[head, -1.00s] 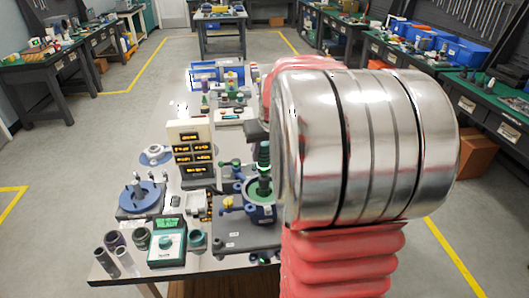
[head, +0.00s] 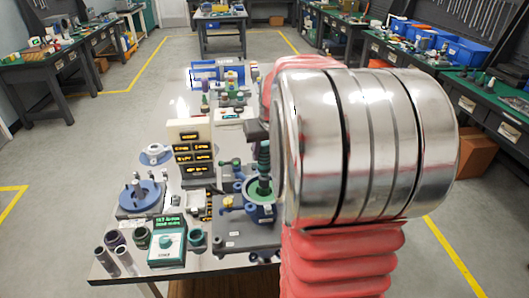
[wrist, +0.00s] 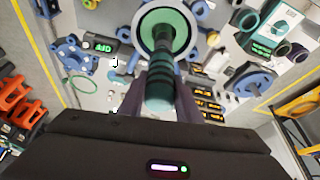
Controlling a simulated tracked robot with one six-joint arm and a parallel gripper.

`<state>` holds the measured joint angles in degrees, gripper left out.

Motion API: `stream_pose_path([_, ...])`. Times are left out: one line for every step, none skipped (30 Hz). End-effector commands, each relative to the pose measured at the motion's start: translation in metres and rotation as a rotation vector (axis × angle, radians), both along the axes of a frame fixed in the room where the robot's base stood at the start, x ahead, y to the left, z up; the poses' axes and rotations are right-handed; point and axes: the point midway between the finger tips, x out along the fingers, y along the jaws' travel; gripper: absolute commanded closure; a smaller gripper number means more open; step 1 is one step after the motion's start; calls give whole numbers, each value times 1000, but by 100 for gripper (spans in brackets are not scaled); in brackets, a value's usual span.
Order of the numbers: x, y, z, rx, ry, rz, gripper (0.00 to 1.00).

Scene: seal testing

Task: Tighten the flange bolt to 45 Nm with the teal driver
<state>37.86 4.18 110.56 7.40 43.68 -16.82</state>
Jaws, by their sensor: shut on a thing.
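My gripper (wrist: 162,80) is shut on the teal driver (wrist: 160,92), whose banded dark-teal handle shows between the two fingers. In the head view the driver (head: 264,168) stands about upright over the blue flange fixture (head: 262,213), its lower end at the green disc (head: 254,188) inside the ring. The flange ring also shows in the wrist view (wrist: 165,10). The flange bolt is hidden under the driver, so I cannot tell whether they touch. A teal box with a lit display (head: 166,240) stands left of the fixture; its text is too small to read.
A cream panel with amber readouts (head: 190,155) stands left behind the fixture. A blue round flange stand (head: 141,196), grey tubes (head: 115,258) and small teal cups (head: 196,240) crowd the front left. My arm hides the bench's right side.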

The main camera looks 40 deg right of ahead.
Motion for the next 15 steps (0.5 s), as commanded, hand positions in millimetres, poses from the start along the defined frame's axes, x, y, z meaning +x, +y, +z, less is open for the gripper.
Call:
stream_pose_path([1, -1, 3, -3, -3, 0, 96])
stream_pose_path([1, -1, 4, -3, -3, 0, 96])
stream_pose_path([1, -1, 6, -3, -3, 0, 96])
stream_pose_path([1, -1, 7, -3, -4, 0, 96])
stream_pose_path([1, -1, 9, -3, -4, 0, 96])
stream_pose_path([1, -1, 11, -3, -4, 0, 96])
stream_pose_path([1, -1, 12, -3, -3, 0, 96])
stream_pose_path([1, -1, 13, -3, -3, 0, 96])
stream_pose_path([1, -1, 15, -2, -2, 0, 96])
stream_pose_path([1, -1, 17, -2, -2, 0, 96])
stream_pose_path([1, -1, 18, -3, -3, 0, 96])
stream_pose_path([1, -1, 20, -3, -3, 0, 96])
stream_pose_path([1, -1, 22, -3, -4, 0, 96])
stream_pose_path([1, -1, 23, -3, -4, 0, 96])
stream_pose_path([1, -1, 25, -3, -4, 0, 96])
